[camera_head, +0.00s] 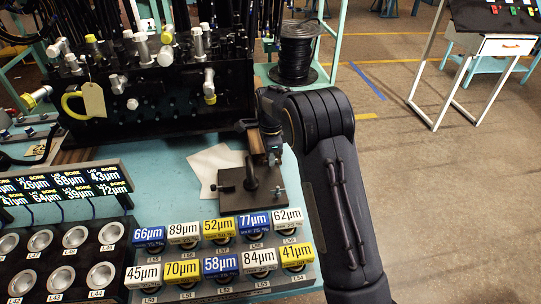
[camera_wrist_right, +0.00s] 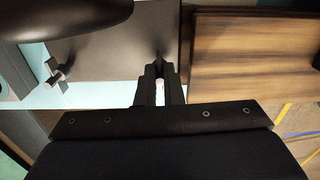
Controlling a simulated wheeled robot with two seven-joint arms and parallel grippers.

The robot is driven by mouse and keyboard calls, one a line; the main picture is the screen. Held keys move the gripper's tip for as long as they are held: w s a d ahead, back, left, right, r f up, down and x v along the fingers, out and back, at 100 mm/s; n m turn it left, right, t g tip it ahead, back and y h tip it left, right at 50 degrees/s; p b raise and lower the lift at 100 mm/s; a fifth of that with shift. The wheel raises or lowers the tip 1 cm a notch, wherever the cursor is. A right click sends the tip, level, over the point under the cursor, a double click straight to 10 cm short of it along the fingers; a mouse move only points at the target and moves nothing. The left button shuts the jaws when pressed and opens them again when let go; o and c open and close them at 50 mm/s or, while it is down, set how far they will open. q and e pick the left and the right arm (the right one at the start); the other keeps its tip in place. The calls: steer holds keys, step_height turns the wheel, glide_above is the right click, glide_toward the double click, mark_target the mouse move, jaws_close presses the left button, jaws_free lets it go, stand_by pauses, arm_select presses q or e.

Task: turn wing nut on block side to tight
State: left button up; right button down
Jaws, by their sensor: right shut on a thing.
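A dark plate (camera_head: 232,203) lies on the blue-green bench in the head view, with a curved dark piece (camera_head: 251,176) standing on it. A small silver wing nut (camera_head: 279,192) shows at the plate's right side. In the wrist view, a wing nut (camera_wrist_right: 57,71) with pale wings shows at the left by the plate's edge. My right gripper (camera_head: 272,158) is low over the back of the plate. In the wrist view its fingers (camera_wrist_right: 160,72) are close together at the plate's edge, shut on a small part mostly hidden between them. My left gripper is out of view.
Rows of labelled µm blocks (camera_head: 222,265) stand in front of the plate. A black rack (camera_head: 160,100) with hose fittings is behind, left. A pale sheet (camera_head: 213,166) lies beside the plate. A wooden board (camera_wrist_right: 250,55) is right in the wrist view.

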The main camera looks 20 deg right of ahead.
steer(key=shift+d+m, duration=0.1)
steer(key=shift+m, duration=0.3)
steer(key=c, duration=1.6)
jaws_free()
steer(key=shift+o, duration=0.2)
